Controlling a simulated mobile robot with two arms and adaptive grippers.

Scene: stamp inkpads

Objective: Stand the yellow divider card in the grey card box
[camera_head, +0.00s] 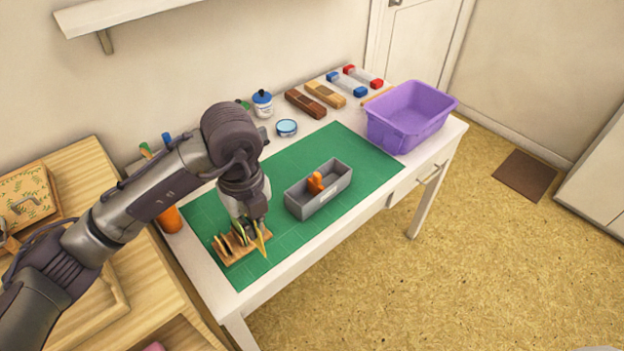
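The grey card box (327,203) stands on the green mat, right of my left gripper, with an orange divider (315,183) upright inside it. My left gripper (254,229) points down over the right end of a wooden card rack (236,251). A yellow divider card (262,242) shows tilted at its fingertips, and the fingers look shut on it. Its lower end reaches past the rack's right end; whether it touches the mat is unclear. Other thin cards stand in the rack, partly hidden by my gripper. My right gripper is not in view.
A purple bin (409,116) stands at the table's right end. A blue-lidded jar (262,104), a round blue tin (286,128) and wooden stamps (306,103) line the back. The green mat (347,147) is clear behind and right of the box.

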